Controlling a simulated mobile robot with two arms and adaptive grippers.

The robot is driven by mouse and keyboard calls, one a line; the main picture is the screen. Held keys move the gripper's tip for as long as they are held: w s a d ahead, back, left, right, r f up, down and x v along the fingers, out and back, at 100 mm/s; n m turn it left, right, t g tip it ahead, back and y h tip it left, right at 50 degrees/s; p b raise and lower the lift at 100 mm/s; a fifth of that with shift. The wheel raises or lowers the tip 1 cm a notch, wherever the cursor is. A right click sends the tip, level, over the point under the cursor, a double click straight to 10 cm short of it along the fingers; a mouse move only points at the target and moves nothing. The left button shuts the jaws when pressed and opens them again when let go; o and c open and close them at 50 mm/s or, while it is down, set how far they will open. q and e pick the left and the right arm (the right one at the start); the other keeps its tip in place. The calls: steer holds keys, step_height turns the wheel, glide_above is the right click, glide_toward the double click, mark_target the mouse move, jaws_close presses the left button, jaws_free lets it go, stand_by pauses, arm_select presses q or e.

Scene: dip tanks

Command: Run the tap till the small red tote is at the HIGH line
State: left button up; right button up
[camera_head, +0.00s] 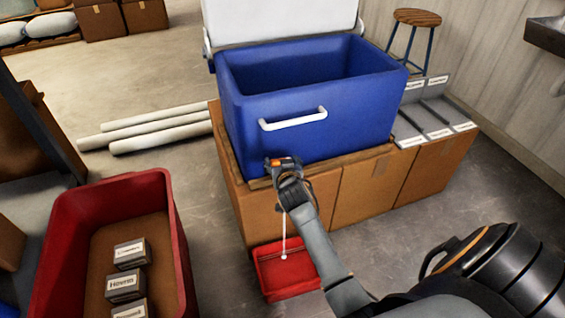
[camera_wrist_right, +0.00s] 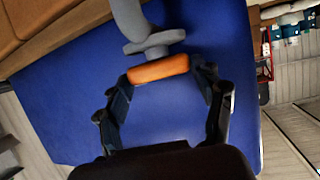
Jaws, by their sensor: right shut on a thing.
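The small red tote (camera_head: 291,286) sits on the floor below the blue cooler (camera_head: 340,135), partly hidden by my right forearm. My right gripper (camera_head: 283,166) is at the cooler's lower front left. It is shut on the orange tap handle (camera_wrist_right: 158,68), which lies between its fingertips in the wrist view; the grey tap body (camera_wrist_right: 135,22) is beside it. A thin white streak (camera_head: 284,235) runs down from below the gripper to a white spot in the tote, like running water. I cannot make out the water level or the HIGH line. My left gripper is out of view.
The cooler stands on cardboard boxes (camera_head: 365,185). A large red bin (camera_head: 178,240) with several labelled boxes stands at left. White pipes (camera_head: 160,135) lie on the floor behind it. Grey labelled trays (camera_head: 435,115) are right of the cooler, a stool (camera_head: 417,17) behind.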

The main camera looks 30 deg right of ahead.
steer(key=shift+r+m+g+h, duration=0.1)
steer(key=shift+m+g+h, duration=0.2)
steer(key=shift+m+h, duration=0.15)
steer(key=o, duration=1.2)
steer(key=shift+a, duration=0.1)
steer(key=shift+c, duration=0.2)
step_height(320, 180, up, 10)
steer(key=shift+f, duration=0.1)
